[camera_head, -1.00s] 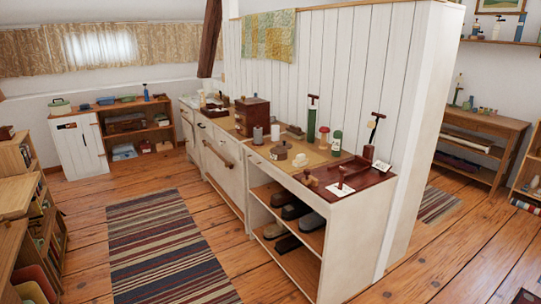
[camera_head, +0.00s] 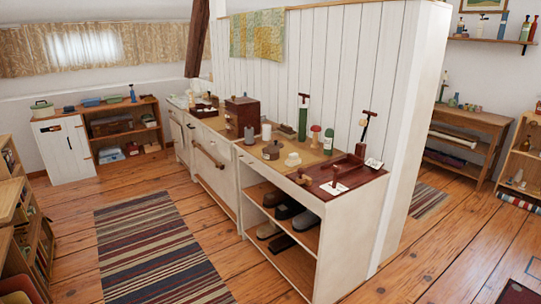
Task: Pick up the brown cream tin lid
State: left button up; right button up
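Neither of my grippers is in view. A small round brown tin-like object with a raised top (camera_head: 272,150) stands on the tan mat of the white counter, left of a cream-coloured piece (camera_head: 292,160). It may be the brown cream tin, but at this size I cannot tell its lid apart or read a label. The white counter (camera_head: 330,220) stands ahead of me against a white plank partition.
A dark red tray (camera_head: 356,182) lies at the counter's near end. A green hand pump (camera_head: 303,118) and a brown box (camera_head: 244,117) stand farther back. A striped rug (camera_head: 160,250) lies left of the counter. Wooden shelves (camera_head: 22,235) stand at the left edge.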

aim_at(276, 144)
jog(key=i+j+z, duration=0.1)
jog(key=i+j, duration=0.25)
jog(key=i, duration=0.25)
jog(key=i+j+z, duration=0.15)
jog(key=i+j, duration=0.25)
jog(key=i, duration=0.2)
jog(key=i+j+z, duration=0.1)
jog(key=i+j, duration=0.4)
jog(key=i+l, duration=0.05)
jog(key=i, duration=0.05)
